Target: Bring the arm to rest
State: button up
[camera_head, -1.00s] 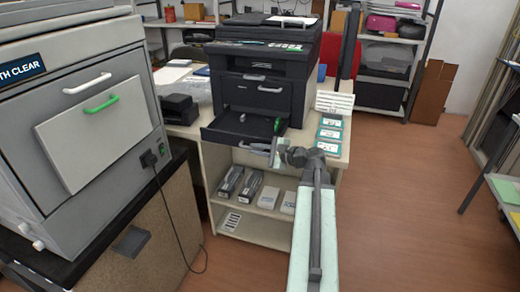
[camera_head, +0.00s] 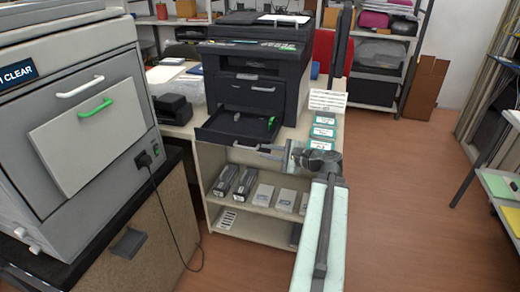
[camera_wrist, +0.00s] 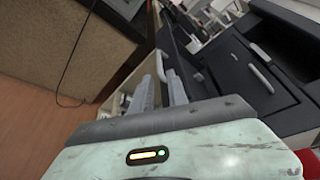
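My gripper (camera_head: 268,152) is in front of the open drawer (camera_head: 232,140) of the black printer (camera_head: 258,75). In the wrist view its two grey fingers (camera_wrist: 162,92) stand apart with a gap and nothing visible between them. The drawer's pale handle (camera_wrist: 163,62) shows just beyond the fingertips; I cannot tell whether they touch it. My arm is stretched out towards the printer stand. A small green part (camera_head: 271,122) shows inside the drawer.
Dark cartridges (camera_head: 245,182) and pale boxes (camera_head: 263,194) sit on the stand's shelf (camera_head: 255,224). Teal-edged cards (camera_head: 323,131) lie on the stand top. A grey cabinet machine (camera_head: 90,120) is at left. A table (camera_head: 500,187) is at right. Open floor (camera_head: 400,200) lies between.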

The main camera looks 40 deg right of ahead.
dwell(0.4)
jog(key=w+a+n+g+y, duration=0.15)
jog(key=w+a, duration=0.25)
jog(key=a, duration=0.4)
jog(key=w+a+n+y, duration=0.2)
jog(key=w+a, duration=0.3)
jog(key=a, duration=0.2)
jog(key=w+a+f+n+g+y, duration=0.1)
jog(key=a+f+n+g, duration=0.2)
jog(key=a, duration=0.7)
jog(key=w+a+f+n+g+y, duration=0.1)
jog(key=a+f+n+g, duration=0.15)
jog(key=a, duration=0.85)
jog(key=s+a+f+n+g+h, duration=0.5)
jog(key=s+a+f+n+g, duration=0.2)
jog(key=a+f+n, duration=0.35)
jog(key=s+d+f+n+g+h, duration=0.1)
jog(key=s+d+f+n+h, duration=0.15)
jog(key=d+h, duration=0.35)
notch_tip(320, 180, up, 23)
jog(key=d+y+p, duration=0.1)
jog(key=p, duration=2.2)
jog(key=shift+y, duration=0.35)
